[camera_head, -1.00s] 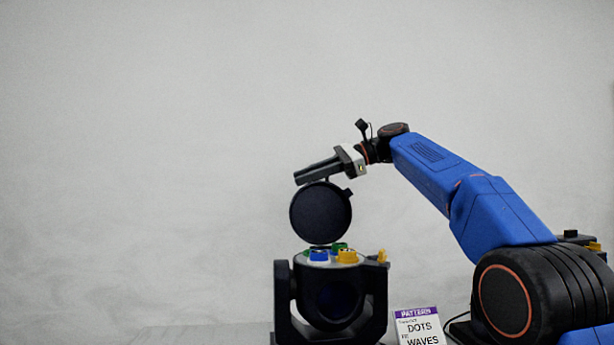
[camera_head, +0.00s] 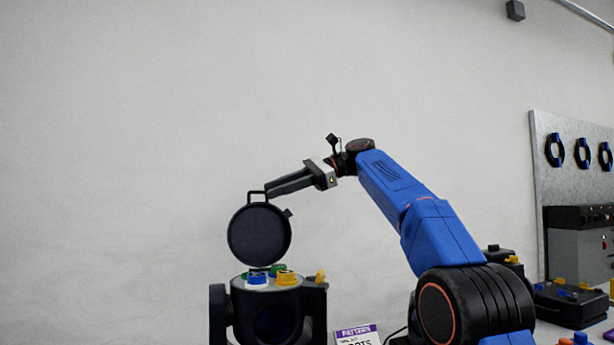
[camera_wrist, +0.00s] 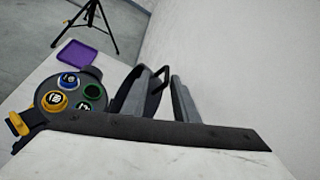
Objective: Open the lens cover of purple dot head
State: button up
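The black lamp head (camera_head: 262,303) sits in a yoke, with blue, green and yellow knobs on its top. Its round black lens cover (camera_head: 259,235) stands upright above the knobs, with a loop handle (camera_head: 256,194) at its top edge. The cover also shows edge-on in the wrist view, with the handle (camera_wrist: 162,72) between the gripper's grey fingers. My gripper (camera_head: 268,190) is open and empty; its fingertips are just right of the handle in the head view. Whether they touch it I cannot tell. A purple-headed card reading "PATTERN" (camera_head: 358,335) stands beside the lamp.
A yellow lever (camera_head: 320,276) sticks up at the lamp's right. A black case (camera_head: 570,303) and a panel with hanging rings (camera_head: 560,125) are at the right. The wrist view shows a purple tray (camera_wrist: 76,52) and a tripod (camera_wrist: 93,20). The wall space above the cover is clear.

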jog(key=v, duration=0.9)
jog(key=shift+s+r, duration=0.2)
jog(key=shift+r, duration=0.1)
jog(key=shift+a, duration=0.1)
